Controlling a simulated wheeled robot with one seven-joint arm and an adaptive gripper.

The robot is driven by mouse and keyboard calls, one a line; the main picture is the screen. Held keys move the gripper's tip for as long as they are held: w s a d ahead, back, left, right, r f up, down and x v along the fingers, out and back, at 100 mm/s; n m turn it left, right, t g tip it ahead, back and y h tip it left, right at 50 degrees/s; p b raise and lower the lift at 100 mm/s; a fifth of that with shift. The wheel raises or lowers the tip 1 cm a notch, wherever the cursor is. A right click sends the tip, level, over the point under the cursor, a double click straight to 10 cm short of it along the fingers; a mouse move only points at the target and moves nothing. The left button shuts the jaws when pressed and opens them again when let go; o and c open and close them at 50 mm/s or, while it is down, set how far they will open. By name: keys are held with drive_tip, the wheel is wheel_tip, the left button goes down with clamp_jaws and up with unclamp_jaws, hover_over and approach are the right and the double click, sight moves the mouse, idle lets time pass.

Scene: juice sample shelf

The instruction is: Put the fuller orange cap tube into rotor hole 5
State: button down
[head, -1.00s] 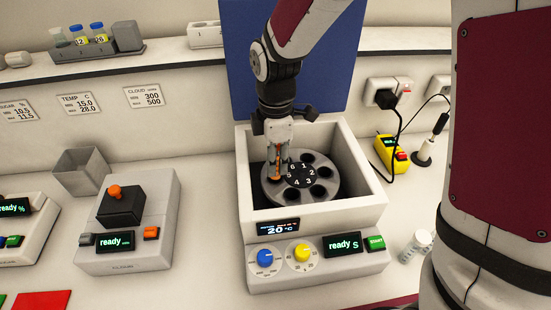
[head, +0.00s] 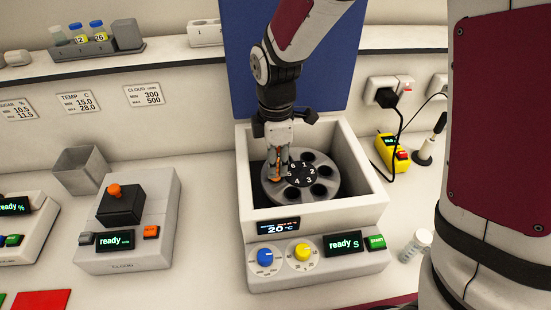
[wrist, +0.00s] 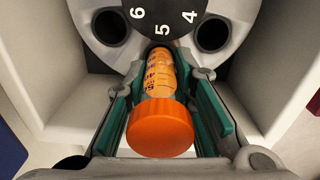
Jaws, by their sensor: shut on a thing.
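The orange cap tube (wrist: 160,125) is between the green-padded fingers of my gripper (wrist: 168,112) in the wrist view, its cap toward the camera. Its clear body with orange contents and dark markings points down at the rotor (wrist: 105,50), at the place by the number 5. The tube's lower end is hidden, so how deep it sits in hole 5 cannot be told. In the head view my gripper (head: 278,160) is over the left side of the rotor (head: 322,202), inside the open centrifuge. The holes by 4 and 6 look dark and empty.
The centrifuge's raised walls (head: 365,165) surround my gripper closely. A blue lid (head: 240,75) stands behind it. A capped tube (head: 416,245) lies on the table at right. A rack (head: 90,50) with tubes stands on the shelf.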

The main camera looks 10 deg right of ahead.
drive_tip(key=shift+f+b, duration=0.45)
drive_tip(key=shift+f, duration=0.85)
drive_tip(key=shift+r, duration=0.1)
drive_tip(key=shift+r+p, duration=0.95)
drive_tip(key=shift+r, duration=0.8)
drive_tip(key=c, duration=1.3)
unclamp_jaws()
